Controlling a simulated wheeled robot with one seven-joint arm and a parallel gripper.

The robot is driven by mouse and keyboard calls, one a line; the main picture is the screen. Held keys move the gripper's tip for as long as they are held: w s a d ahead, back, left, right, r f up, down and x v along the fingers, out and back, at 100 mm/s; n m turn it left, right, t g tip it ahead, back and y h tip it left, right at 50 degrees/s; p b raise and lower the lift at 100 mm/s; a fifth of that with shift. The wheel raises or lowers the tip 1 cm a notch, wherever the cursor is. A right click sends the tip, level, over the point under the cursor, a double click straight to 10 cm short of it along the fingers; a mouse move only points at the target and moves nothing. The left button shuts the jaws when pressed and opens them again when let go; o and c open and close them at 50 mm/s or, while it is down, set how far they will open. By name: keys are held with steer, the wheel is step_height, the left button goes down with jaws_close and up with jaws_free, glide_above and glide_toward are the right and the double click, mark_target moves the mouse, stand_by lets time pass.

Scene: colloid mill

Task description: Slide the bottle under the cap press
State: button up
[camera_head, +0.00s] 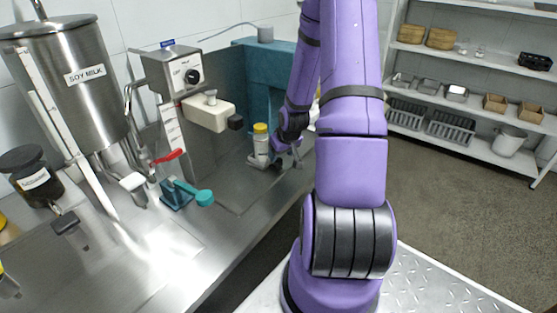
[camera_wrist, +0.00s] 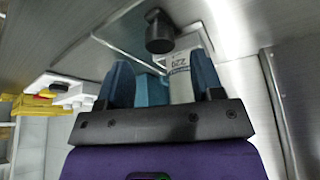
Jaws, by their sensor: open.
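The bottle (camera_head: 261,146) is pale with a yellow cap (camera_head: 260,128) and stands upright on the steel counter. In the wrist view the bottle (camera_wrist: 181,82) shows its label between my gripper's two blue fingers, nearer the right one. My gripper (camera_head: 272,160) is open, low at the bottle's right side in the head view; its fingers also show in the wrist view (camera_wrist: 162,85). I cannot tell whether they touch the bottle. An off-white block with a dark end (camera_head: 207,113), perhaps the cap press, juts out just left of the bottle. A dark cylinder (camera_wrist: 159,32) appears beyond the fingertips.
A steel soy milk hopper (camera_head: 85,90) and a control box with a black dial (camera_head: 180,72) stand at the left. A teal-handled part (camera_head: 190,194) and a red lever (camera_head: 168,156) sit in front. A teal housing (camera_head: 285,62) stands behind my arm. The front counter is partly clear.

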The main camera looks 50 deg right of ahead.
mark_target(279, 160)
steer(key=shift+x, duration=2.15)
jaws_close()
steer(key=shift+d, duration=0.1)
